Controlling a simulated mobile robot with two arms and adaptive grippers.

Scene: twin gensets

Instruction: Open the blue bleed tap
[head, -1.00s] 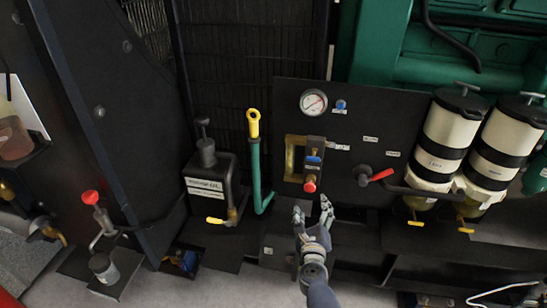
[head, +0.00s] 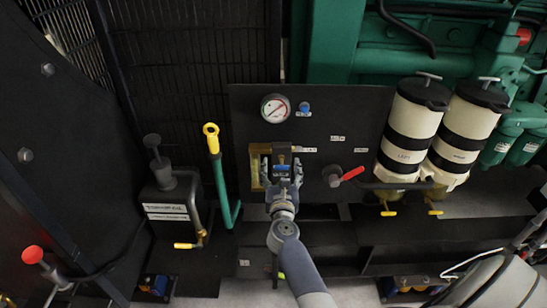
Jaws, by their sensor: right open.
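A small blue tap (head: 282,168) sits on a block mounted on the black panel (head: 350,110), beside a brass-coloured bracket (head: 256,166). My right gripper (head: 282,176) is at this block, with its fingers open on either side of it. The gripper covers the block's lower part, and I cannot tell whether the fingers touch the tap. A second blue knob (head: 305,106) is higher on the panel, right of the gauge, clear of the gripper. My left gripper is not in view.
A round gauge (head: 275,108) is above the gripper. A red-handled valve (head: 345,175) is to its right, near two white-and-black filter canisters (head: 411,130). A green lever with a yellow end (head: 218,165) and a black hand pump (head: 172,205) stand left.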

